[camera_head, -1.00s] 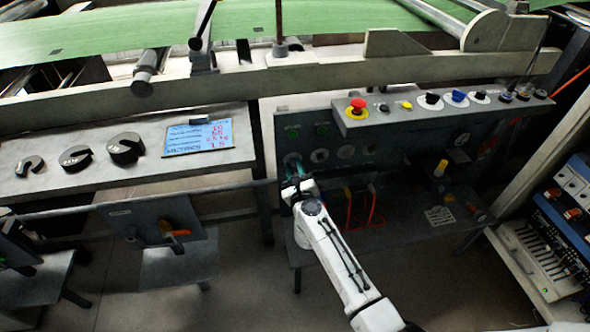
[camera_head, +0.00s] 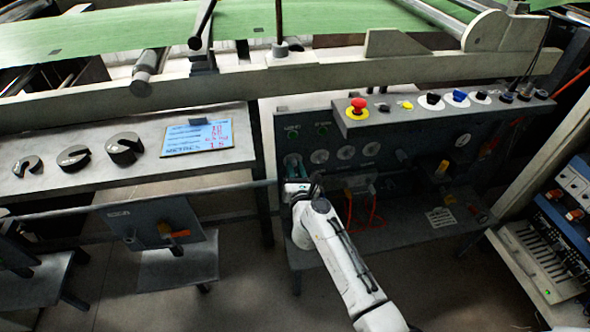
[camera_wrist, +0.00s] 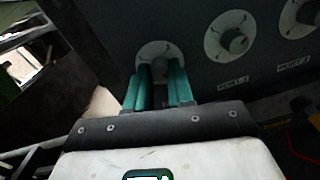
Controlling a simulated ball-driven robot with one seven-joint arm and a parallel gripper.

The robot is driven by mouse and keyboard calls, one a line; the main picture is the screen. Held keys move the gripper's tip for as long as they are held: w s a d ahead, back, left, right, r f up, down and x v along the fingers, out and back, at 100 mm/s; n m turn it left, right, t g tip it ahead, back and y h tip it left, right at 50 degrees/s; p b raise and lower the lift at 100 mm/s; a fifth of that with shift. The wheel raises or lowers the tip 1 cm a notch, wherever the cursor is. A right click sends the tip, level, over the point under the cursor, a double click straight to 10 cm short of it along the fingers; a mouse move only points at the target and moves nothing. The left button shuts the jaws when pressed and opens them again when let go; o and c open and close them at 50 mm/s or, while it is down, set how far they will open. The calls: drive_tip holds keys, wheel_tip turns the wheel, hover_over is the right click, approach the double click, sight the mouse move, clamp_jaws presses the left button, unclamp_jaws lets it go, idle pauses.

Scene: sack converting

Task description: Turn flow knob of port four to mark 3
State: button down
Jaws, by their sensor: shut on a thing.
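A row of round white dials with knobs runs along the dark front panel. My gripper (camera_head: 292,162) is at the leftmost dial (camera_wrist: 152,50) of this row, its two green fingers (camera_wrist: 162,85) on the knob there. The fingers are shut on that knob, which they largely hide, so its pointer and setting cannot be read. The neighbouring dial (camera_wrist: 232,36) and the one further right (camera_wrist: 304,20) show free knobs in the wrist view. Small PORT labels sit below those two; their numbers are too blurred to read surely.
Above the dials, a ledge (camera_head: 436,111) carries a red emergency button (camera_head: 358,104) and several small switches. Below is a shelf (camera_head: 405,226) with red cables (camera_head: 372,212). A grey console with a display (camera_head: 198,138) stands to the left.

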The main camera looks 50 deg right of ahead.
drive_tip(key=shift+f, duration=0.15)
drive_tip(key=c, duration=1)
unclamp_jaws()
drive_tip(key=v, duration=1.1)
drive_tip(key=shift+p, duration=0.35)
